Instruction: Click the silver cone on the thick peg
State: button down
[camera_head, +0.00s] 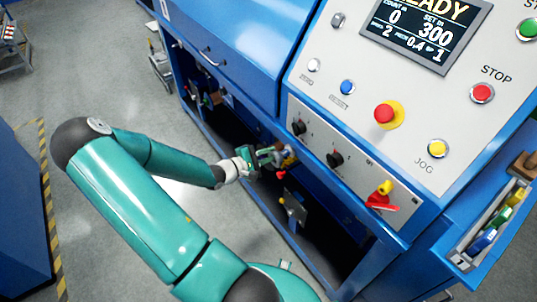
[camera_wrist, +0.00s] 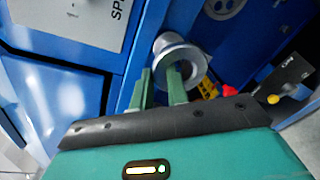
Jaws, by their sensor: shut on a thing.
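The silver cone (camera_wrist: 196,58) shows in the wrist view as a round metal piece with a wide rim and a dark hollow facing the camera. My gripper (camera_wrist: 159,74) is shut on it, with one green finger at its left side and the other across its rim and hollow. In the head view my gripper (camera_head: 258,159) is at the opening in the blue machine's front, below the control panel. The cone is too small to tell there. I cannot make out the thick peg in either view; the cone and fingers may hide it.
The blue machine (camera_head: 240,60) stands close around my gripper, with a control panel (camera_head: 330,150) above it. The wrist view shows a red part (camera_wrist: 229,90) and a yellow knob (camera_wrist: 273,99) to the right. Open grey floor (camera_head: 80,85) lies to the left.

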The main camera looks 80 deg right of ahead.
dwell(0.4)
jog(key=shift+s+d, duration=0.1)
jog(key=shift+d, duration=0.05)
dwell(1.3)
jog(key=shift+w+a, duration=0.2)
dwell(2.2)
jog(key=shift+f+v, duration=0.15)
jog(key=shift+v, duration=0.95)
jog(key=shift+f+v, duration=0.15)
jog(key=shift+v, duration=0.95)
jog(key=shift+w+a, duration=0.3)
jog(key=shift+a, duration=0.1)
